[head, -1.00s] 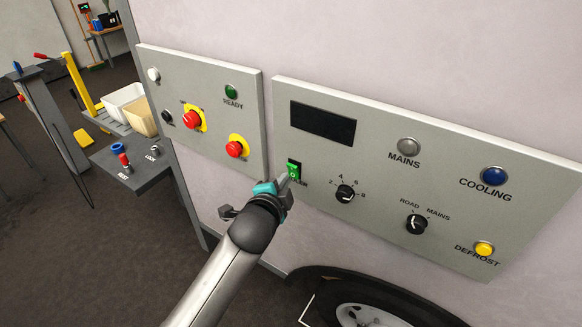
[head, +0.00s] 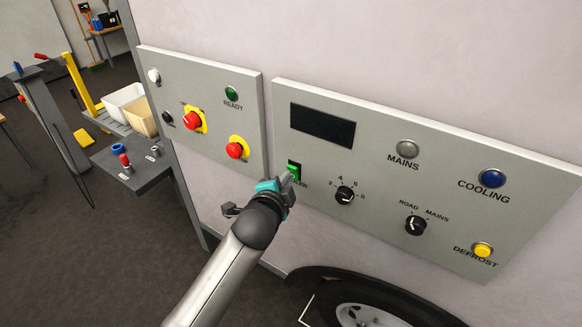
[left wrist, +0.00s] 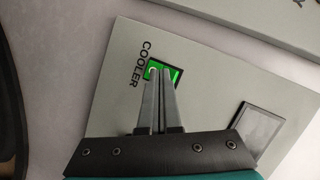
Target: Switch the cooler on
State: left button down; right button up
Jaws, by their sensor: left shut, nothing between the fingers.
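The cooler switch (head: 294,170) is a small green rocker in a black frame at the left edge of the right-hand panel. In the left wrist view the switch (left wrist: 176,74) shows beside the word COOLER, its face partly hidden by my fingers. My left gripper (head: 287,178) is shut and empty, with its fingertips at the switch; in the left wrist view the closed fingertips (left wrist: 160,76) overlap the green face. I cannot tell whether they press it or just touch it. The display (head: 323,125) on the panel is dark. My right gripper is not in view.
The panel (head: 375,160) also carries a MAINS lamp (head: 407,149), a blue COOLING lamp (head: 491,178), a yellow DEFROST button (head: 482,250) and two black knobs. A left-hand panel (head: 215,115) has red buttons close by. A wheel (head: 365,314) is below.

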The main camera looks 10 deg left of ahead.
pick_arm(q)
jog(key=shift+w+d+r, duration=0.1)
jog(key=shift+w+d, duration=0.05)
jog(key=shift+w, duration=0.2)
dwell(0.7)
jog(key=shift+s, duration=0.15)
jog(key=shift+s+a+f+p, duration=0.3)
jog(key=shift+s+p, duration=0.15)
jog(key=shift+s, duration=0.15)
jog(key=s, duration=0.1)
jog(key=s+a+f, duration=0.1)
jog(key=s, duration=0.1)
jog(key=s+f+p, duration=0.1)
jog(key=shift+s+a, duration=0.2)
jog(key=shift+a, duration=0.1)
dwell(0.5)
